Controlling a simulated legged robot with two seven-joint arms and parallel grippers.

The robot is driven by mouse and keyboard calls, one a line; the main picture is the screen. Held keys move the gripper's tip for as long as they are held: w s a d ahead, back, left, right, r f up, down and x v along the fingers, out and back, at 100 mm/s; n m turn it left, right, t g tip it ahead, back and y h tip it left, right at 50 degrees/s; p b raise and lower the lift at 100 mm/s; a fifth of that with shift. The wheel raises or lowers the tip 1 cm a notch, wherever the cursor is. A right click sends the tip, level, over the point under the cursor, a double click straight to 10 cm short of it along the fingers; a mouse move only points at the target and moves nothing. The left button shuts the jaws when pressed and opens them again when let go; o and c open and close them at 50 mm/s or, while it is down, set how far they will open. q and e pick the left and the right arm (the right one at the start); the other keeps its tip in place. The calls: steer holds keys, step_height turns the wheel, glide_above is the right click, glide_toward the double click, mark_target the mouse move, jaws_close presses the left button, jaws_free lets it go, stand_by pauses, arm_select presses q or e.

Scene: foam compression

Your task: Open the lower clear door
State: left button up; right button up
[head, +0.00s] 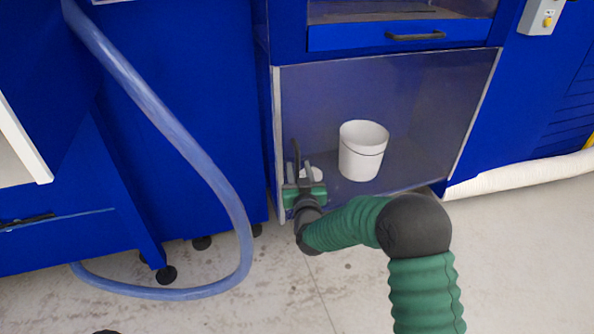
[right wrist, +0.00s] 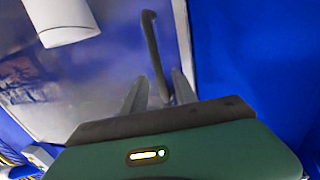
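The lower clear door (head: 420,110) is a see-through panel on the blue machine, and it looks shut. Its dark upright handle (head: 296,153) is near the left edge; in the right wrist view the handle (right wrist: 152,42) runs down toward my gripper. My right gripper (head: 300,172) is at the handle, at the door's lower left. In the right wrist view its two grey fingers (right wrist: 160,92) are apart, with the handle's lower end appearing between them. Whether they touch it I cannot tell. My left gripper is out of view.
A white bucket (head: 362,150) stands behind the clear door. A blue drawer front (head: 375,37) with a dark handle is above it. A clear hose (head: 190,150) hangs at the left. A white hose (head: 525,174) lies at the right. The floor in front is open.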

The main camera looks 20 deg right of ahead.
mark_target(298, 164)
steer(key=w, duration=0.2)
steer(key=w+b, duration=0.1)
steer(key=shift+d+f, duration=0.15)
steer(key=shift+d, duration=0.1)
steer(key=shift+w, duration=0.35)
jaws_close()
stand_by(0.9)
